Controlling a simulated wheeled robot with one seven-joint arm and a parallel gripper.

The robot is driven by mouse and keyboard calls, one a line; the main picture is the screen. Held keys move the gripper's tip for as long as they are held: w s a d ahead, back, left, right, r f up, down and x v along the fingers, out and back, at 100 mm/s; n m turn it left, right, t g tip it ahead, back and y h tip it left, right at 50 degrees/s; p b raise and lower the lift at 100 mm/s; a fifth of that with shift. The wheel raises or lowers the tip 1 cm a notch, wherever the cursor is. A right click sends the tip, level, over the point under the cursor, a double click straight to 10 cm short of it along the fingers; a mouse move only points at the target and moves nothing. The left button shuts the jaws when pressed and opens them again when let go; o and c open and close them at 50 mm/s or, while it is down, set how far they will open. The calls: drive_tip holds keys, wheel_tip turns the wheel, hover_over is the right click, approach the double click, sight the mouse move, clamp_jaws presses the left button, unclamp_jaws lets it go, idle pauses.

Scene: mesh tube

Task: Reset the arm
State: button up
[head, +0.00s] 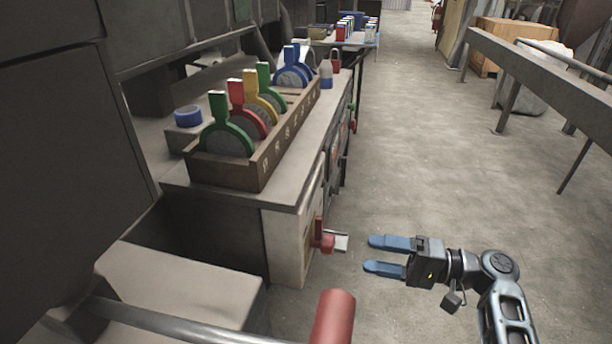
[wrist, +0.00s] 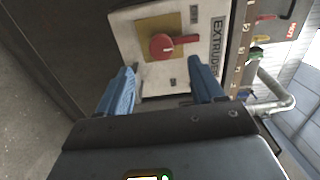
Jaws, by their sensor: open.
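My gripper (head: 378,255) is open and empty in the head view, at the lower right, with its two blue fingers pointing left. It hangs in free air over the aisle, to the right of the bench's end panel. In the wrist view the open fingers (wrist: 165,90) point at a white panel (wrist: 130,35) marked "EXTRUDER". A red rotary handle (wrist: 172,46) on a yellow plate (wrist: 150,22) sits on that panel. The red handle also shows in the head view (head: 325,240), left of the fingers and apart from them.
A wooden rack (head: 235,170) with several coloured round-bodied tools stands on the bench. A blue tape roll (head: 188,116) lies behind it. A red-ended bar (head: 333,318) juts out at the bottom. A long grey beam (head: 540,80) stands at the right. The aisle floor (head: 420,150) is clear.

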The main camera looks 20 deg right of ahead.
drive_tip(key=s+a+f+m+h, duration=0.2)
drive_tip(key=s+a+f+h, duration=0.2)
drive_tip(key=s+f+h, duration=0.65)
drive_tip(key=s+f+n+h, duration=0.2)
drive_tip(key=s+f, duration=0.2)
drive_tip(key=s, duration=0.7)
drive_tip(key=s+a+r+n+t+h, duration=0.15)
drive_tip(key=s+r+n, duration=0.35)
drive_tip(key=r, duration=0.5)
drive_tip(key=s+a+r+n+t+h, duration=0.1)
drive_tip(key=s+a+r+n+t, duration=0.15)
drive_tip(key=s+r, duration=0.7)
wheel_tip(320, 180, up, 16)
drive_tip(key=w+p, duration=0.1)
drive_tip(key=p, duration=1.3)
drive_tip(key=shift+w+d+r+p, duration=0.15)
drive_tip(key=shift+w+d+p, duration=0.05)
drive_tip(key=shift+w+p, duration=0.2)
